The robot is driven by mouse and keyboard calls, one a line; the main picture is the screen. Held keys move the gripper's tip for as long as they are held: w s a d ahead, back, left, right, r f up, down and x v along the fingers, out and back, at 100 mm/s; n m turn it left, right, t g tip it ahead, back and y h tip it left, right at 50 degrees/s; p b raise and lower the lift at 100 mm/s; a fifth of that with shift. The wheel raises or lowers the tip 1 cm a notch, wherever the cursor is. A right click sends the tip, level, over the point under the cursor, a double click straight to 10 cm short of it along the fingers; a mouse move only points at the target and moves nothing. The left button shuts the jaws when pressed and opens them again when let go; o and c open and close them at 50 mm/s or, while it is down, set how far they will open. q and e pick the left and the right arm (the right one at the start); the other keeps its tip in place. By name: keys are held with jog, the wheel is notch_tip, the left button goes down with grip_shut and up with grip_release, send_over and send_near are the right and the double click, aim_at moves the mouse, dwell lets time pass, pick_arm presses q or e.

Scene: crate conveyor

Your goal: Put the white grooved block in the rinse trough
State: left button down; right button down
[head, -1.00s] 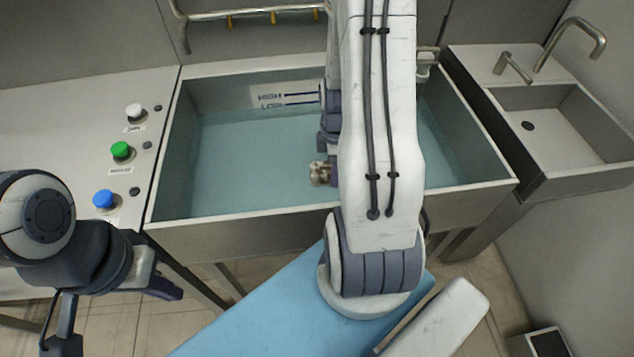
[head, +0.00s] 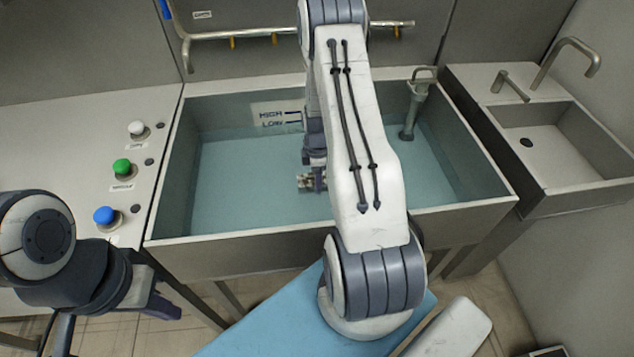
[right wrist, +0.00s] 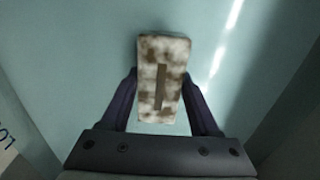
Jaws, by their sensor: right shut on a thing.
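The white grooved block (right wrist: 160,85) is mottled with brown stains and has a dark groove along its face. My right gripper (right wrist: 165,105) is shut on it, with one finger on each side. In the head view the block (head: 306,182) shows beside my right arm, over the rinse trough (head: 290,232). The trough holds blue-green water. I cannot tell whether the block touches the water. My left gripper (head: 165,305) is at the lower left, away from the trough, seen edge-on and partly hidden by my arm.
A counter at left carries white (head: 137,128), green (head: 122,167) and blue (head: 104,215) buttons. A small sink (head: 560,135) with a tap stands at right. A pipe fitting (head: 415,105) stands in the trough's back right corner. A rail (head: 280,35) runs along the back wall.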

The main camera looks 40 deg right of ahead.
notch_tip(320, 180, down, 2)
jog(key=shift+f, duration=0.2)
jog(key=shift+c, duration=0.6)
grip_release()
jog(key=shift+r, duration=0.2)
notch_tip(320, 180, up, 12)
